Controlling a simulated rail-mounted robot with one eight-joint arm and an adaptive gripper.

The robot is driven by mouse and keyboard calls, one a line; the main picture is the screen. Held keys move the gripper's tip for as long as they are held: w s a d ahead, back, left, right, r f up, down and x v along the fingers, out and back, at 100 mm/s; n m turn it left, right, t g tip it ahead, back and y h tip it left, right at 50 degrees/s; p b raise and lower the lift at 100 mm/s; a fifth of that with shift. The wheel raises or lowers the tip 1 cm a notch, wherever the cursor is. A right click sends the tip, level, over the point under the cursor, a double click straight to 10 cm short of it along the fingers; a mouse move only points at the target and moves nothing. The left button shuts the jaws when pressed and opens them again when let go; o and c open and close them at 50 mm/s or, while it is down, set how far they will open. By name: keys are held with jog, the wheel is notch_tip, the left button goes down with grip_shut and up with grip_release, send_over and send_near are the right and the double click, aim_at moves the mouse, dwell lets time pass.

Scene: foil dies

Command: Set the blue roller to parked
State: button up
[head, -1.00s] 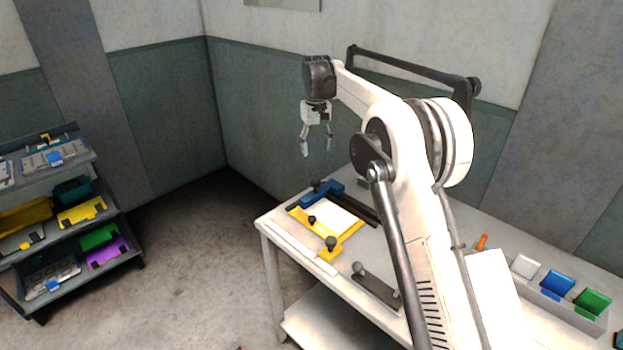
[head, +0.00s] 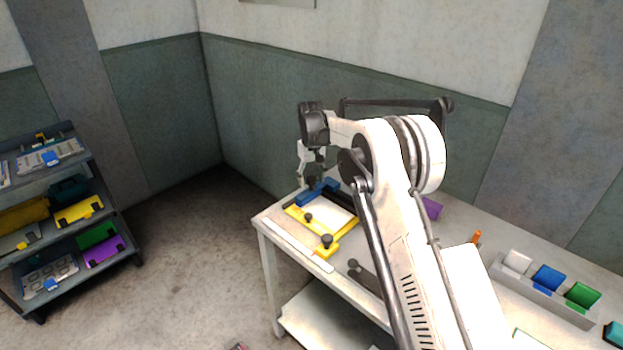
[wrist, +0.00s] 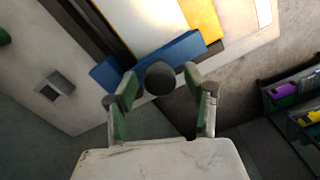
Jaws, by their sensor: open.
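The blue roller (head: 322,188) is a blue bar at the far left corner of the yellow frame on the table. In the wrist view the blue bar (wrist: 178,52) carries a dark round knob (wrist: 159,78). My gripper (head: 312,178) is over the blue bar in the head view. In the wrist view my gripper (wrist: 160,97) is open, with one finger on each side of the knob. I cannot tell whether the fingers touch it. The yellow frame (head: 343,237) surrounds a white sheet (head: 330,216) and has dark knobs on it.
The worktable (head: 290,247) has a grey tray (head: 540,304) with white, blue and green blocks at right. An orange item (head: 476,237) and a purple item (head: 432,208) lie nearer my arm. A shelf rack (head: 95,215) stands at left, with bare floor between.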

grip_shut()
dwell(0.4)
